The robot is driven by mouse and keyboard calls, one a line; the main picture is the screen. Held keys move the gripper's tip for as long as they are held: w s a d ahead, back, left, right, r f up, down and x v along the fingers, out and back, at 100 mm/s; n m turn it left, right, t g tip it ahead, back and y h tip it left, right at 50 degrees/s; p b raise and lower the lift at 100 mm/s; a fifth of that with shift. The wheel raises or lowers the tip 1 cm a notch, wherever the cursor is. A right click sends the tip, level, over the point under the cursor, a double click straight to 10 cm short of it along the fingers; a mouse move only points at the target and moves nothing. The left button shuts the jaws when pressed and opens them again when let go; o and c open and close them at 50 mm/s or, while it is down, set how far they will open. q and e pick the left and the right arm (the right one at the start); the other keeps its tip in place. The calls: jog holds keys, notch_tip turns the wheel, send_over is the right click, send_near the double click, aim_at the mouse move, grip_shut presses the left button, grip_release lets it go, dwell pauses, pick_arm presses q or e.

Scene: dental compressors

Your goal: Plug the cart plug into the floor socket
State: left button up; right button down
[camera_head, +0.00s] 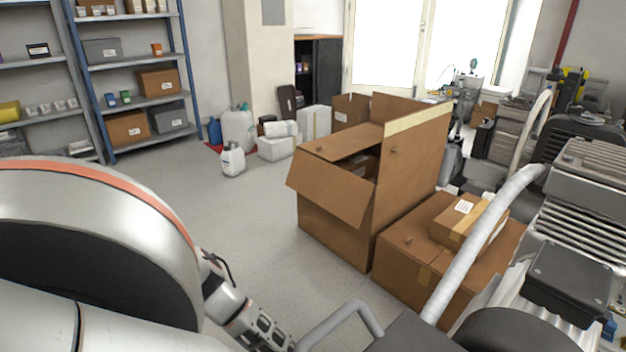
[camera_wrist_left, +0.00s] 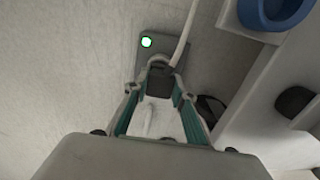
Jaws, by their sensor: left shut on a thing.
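In the left wrist view my left gripper (camera_wrist_left: 160,68) has its teal-padded fingers closed together at the tips. It is shut on the cart plug (camera_wrist_left: 159,62), which is small and mostly hidden between the fingertips. A pale cable (camera_wrist_left: 184,35) runs up from beside the fingertips. The floor socket (camera_wrist_left: 172,50), a dark grey box with a lit green light, lies on the floor right at the fingertips. The fingers hide where plug and socket meet, so I cannot tell how deep the plug sits. In the head view, my left arm reaches down at the lower left.
Bulky grey equipment (camera_head: 575,225) with a pale curved handle (camera_head: 480,240) stands at the right. An open cardboard box (camera_head: 335,225) and a low closed carton (camera_head: 415,275) stand beside it. Shelves (camera_head: 140,65) line the back left. Floor (camera_head: 240,215) is clear between them.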

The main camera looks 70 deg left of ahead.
pick_arm(q)
jog(key=shift+f+b, duration=0.35)
jog(key=shift+f, duration=0.3)
dwell(0.7)
jog(key=o, duration=0.8)
jog(key=shift+o, duration=0.2)
